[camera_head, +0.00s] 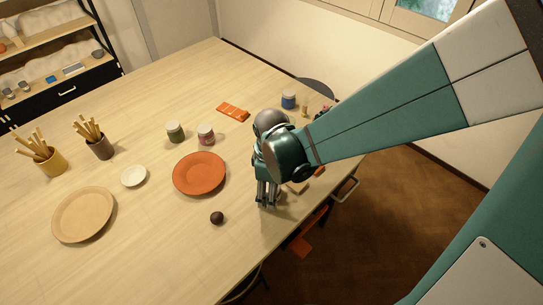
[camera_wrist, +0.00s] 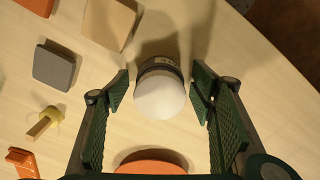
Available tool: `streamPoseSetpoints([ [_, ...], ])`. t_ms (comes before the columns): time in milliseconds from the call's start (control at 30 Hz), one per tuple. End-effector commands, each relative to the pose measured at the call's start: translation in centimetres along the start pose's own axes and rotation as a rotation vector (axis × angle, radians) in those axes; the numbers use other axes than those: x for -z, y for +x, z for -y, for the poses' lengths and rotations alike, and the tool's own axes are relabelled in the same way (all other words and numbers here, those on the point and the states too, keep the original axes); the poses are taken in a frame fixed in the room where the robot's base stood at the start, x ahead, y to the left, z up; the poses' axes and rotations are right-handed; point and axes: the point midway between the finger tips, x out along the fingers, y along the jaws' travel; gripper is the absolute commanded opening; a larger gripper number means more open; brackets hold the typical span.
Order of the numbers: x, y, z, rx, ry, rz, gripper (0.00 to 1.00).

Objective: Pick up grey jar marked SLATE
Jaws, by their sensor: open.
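My gripper (camera_head: 267,203) points down over the table near its right edge in the head view. In the wrist view its two green fingers are open, one on each side of a jar (camera_wrist: 161,92) with a white domed lid. A dark grey body band with a small label shows past the lid; I cannot read the label. The jar appears upright, with a gap to each finger. In the head view I cannot make this jar out; my gripper and arm cover that area.
A green jar (camera_head: 175,133), a pink jar (camera_head: 206,136) and a blue jar (camera_head: 288,100) stand farther back. A grey tile (camera_wrist: 55,66) and a tan tile (camera_wrist: 108,23) lie near the white-lidded jar.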

Motion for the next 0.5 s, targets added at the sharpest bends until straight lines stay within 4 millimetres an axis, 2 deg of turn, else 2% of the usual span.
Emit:
streamPoseSetpoints([
  [500,0.00,-0.02,0.00,0.000,0.000,0.000,0.54],
])
